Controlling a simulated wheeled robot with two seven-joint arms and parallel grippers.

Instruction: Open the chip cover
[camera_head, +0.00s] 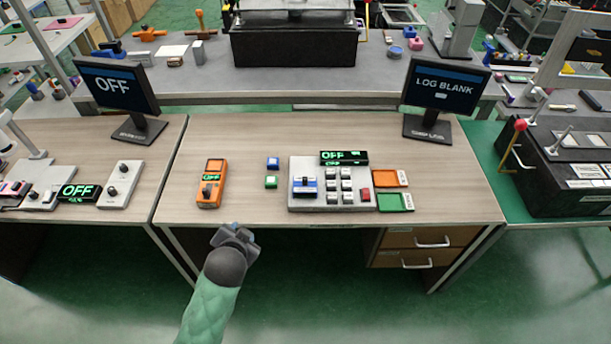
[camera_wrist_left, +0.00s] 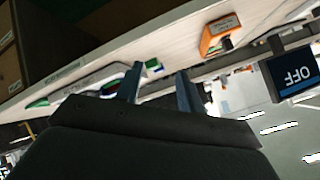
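A grey tester panel (camera_head: 330,201) lies on the middle wooden desk. At its left is a blue-and-white part with a dark top (camera_head: 305,187), which may be the chip cover; it looks closed, but it is too small to be sure. My left gripper (camera_head: 236,232) is in front of the desk's front edge, left of the panel and apart from it. In the left wrist view its two fingers (camera_wrist_left: 159,72) are spread with nothing between them. My right gripper is in neither view.
Two monitors (camera_head: 117,86) (camera_head: 446,86) stand behind. The desk's front left is clear.

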